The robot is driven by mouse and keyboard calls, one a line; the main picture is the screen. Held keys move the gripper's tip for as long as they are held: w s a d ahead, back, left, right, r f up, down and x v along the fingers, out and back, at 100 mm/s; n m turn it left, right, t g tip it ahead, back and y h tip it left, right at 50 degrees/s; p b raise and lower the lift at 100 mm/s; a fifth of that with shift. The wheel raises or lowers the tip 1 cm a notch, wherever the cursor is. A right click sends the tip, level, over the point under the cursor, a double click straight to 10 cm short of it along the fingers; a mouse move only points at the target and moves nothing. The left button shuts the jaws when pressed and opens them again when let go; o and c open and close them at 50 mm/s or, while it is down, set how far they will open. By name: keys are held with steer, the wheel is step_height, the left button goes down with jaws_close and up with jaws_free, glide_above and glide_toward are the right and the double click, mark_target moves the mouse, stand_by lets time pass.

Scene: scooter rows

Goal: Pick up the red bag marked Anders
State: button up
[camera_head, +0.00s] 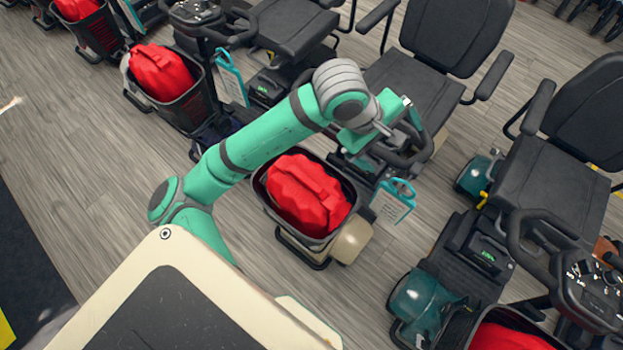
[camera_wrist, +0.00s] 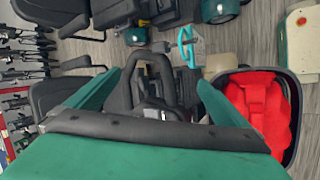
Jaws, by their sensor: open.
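Several red bags sit in black front baskets of scooters, and no name can be read on any of them. One red bag (camera_head: 308,194) lies in the middle basket (camera_head: 258,187), below my arm. It also shows at the right of the wrist view (camera_wrist: 268,105). A second red bag (camera_head: 160,72) is in the basket at upper left, and another (camera_head: 505,338) is cut off at the bottom right. My gripper (camera_wrist: 160,76) is open and empty. It hangs over the middle scooter's handlebar area, up and to the right of the middle bag.
A teal-framed tag (camera_head: 392,203) hangs beside the middle basket, and another (camera_head: 230,77) hangs by the upper-left scooter. Their text is too small to read. Scooter seats (camera_head: 450,35) and handlebars (camera_head: 530,240) crowd the right. Bare wood floor (camera_head: 90,165) is clear at left.

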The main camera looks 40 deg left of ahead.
steer(key=s+a+f+n+g+y, duration=0.3)
steer(key=s+a+n+g+y, duration=0.15)
steer(key=s+a, duration=0.9)
glide_above(303, 176)
steer(key=shift+m+g, duration=0.35)
steer(key=f, duration=0.4)
steer(key=shift+d+f, duration=0.25)
steer(key=shift+a+f, duration=0.15)
steer(key=shift+f, duration=3.05)
steer(key=shift+c, duration=0.6)
steer(key=c, duration=1.4)
steer(key=shift+r, duration=0.1)
